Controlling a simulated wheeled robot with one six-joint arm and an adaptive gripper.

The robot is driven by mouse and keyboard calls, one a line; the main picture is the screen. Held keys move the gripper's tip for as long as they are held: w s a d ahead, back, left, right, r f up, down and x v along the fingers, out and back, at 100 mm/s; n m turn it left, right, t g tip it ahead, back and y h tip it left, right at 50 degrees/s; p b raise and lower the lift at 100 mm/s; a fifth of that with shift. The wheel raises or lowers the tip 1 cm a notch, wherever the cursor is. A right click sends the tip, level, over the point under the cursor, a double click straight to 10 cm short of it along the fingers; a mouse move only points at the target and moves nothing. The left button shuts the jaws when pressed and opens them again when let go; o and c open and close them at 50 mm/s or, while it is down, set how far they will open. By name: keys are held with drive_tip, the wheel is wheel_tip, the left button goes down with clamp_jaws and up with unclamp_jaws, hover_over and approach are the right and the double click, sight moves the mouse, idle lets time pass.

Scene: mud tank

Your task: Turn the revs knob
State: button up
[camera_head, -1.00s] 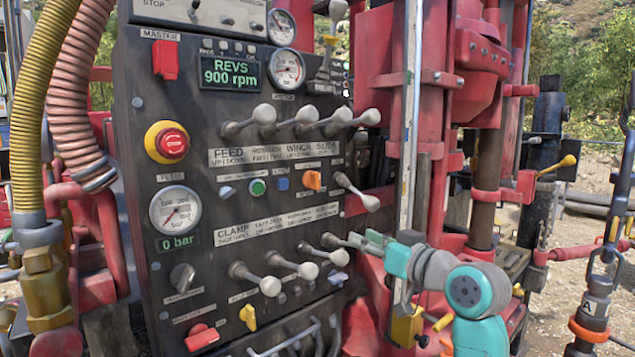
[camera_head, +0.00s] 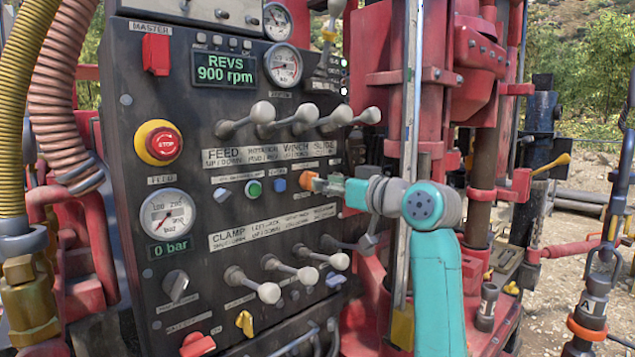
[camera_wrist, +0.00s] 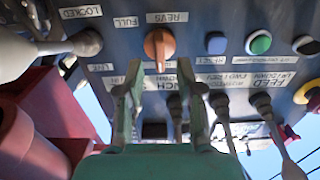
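The revs knob is the orange rotary knob (camera_head: 307,180) on the dark control panel (camera_head: 210,290). In the wrist view the orange knob (camera_wrist: 159,45) appears upside down below its REVS label (camera_wrist: 167,17), with a FULL label beside it. My gripper (camera_head: 325,185) is just right of the knob in the head view. In the wrist view my gripper (camera_wrist: 160,75) is open, its two fingers spread wider than the knob. The knob lies ahead, roughly centred between the fingertips. I cannot tell whether a fingertip touches it.
A row of grey levers (camera_head: 300,114) stands out above the knob and more levers (camera_head: 290,275) below it. A green button (camera_head: 254,188) and a blue button (camera_head: 281,184) sit left of it. A red emergency stop (camera_head: 164,144) is further left. The display (camera_head: 219,68) reads 900 rpm.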

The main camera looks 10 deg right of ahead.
sight(305, 181)
drive_tip(key=shift+x, duration=1.8)
clamp_jaws()
